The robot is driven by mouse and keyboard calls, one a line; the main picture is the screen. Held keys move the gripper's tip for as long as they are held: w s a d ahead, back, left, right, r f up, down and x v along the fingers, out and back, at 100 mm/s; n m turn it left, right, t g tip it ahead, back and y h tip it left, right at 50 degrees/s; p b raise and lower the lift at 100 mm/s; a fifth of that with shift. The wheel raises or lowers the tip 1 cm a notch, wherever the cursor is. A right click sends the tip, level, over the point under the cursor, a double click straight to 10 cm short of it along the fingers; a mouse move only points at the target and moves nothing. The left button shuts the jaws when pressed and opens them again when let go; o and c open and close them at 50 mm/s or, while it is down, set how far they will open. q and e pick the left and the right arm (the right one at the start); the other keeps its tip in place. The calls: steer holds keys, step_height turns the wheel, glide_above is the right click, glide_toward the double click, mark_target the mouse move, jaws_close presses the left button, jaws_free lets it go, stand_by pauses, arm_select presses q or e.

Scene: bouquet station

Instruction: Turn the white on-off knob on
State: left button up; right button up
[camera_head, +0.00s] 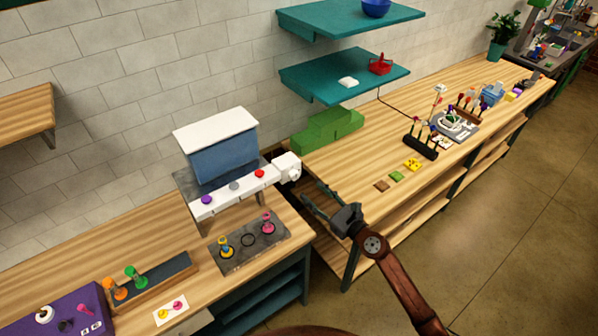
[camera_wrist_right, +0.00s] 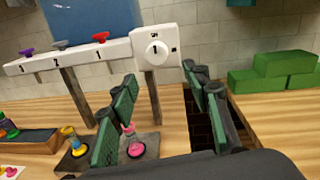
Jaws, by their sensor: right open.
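The white on-off knob (camera_head: 287,167) is a round white dial on the right end of the white dispenser panel. In the right wrist view the knob (camera_wrist_right: 156,53) faces me, with a short dark mark on it and small dark symbols around it on the plate. My right gripper (camera_head: 316,194) is open and empty, to the right of and a little below the knob in the head view. In the wrist view its green-padded fingers (camera_wrist_right: 160,80) point toward the panel, apart from the knob, which shows between and beyond them. My left gripper is not in view.
The panel (camera_head: 235,192) carries purple, grey and red knobs below a blue tank (camera_head: 223,155). A dark mat (camera_head: 249,241) with flower-like pieces lies beneath. Green blocks (camera_head: 326,130) stand behind on the right table. A dark gap (camera_wrist_right: 213,120) separates the tables.

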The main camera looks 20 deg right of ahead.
mark_target(296, 178)
steer(key=shift+n, duration=0.3)
steer(key=x, duration=0.8)
steer(key=shift+s+a+r+p, duration=0.1)
steer(key=shift+r+p, duration=0.25)
steer(key=shift+p, duration=0.05)
steer(key=shift+c, duration=0.6)
steer(key=c, duration=1)
steer(key=shift+c, duration=0.2)
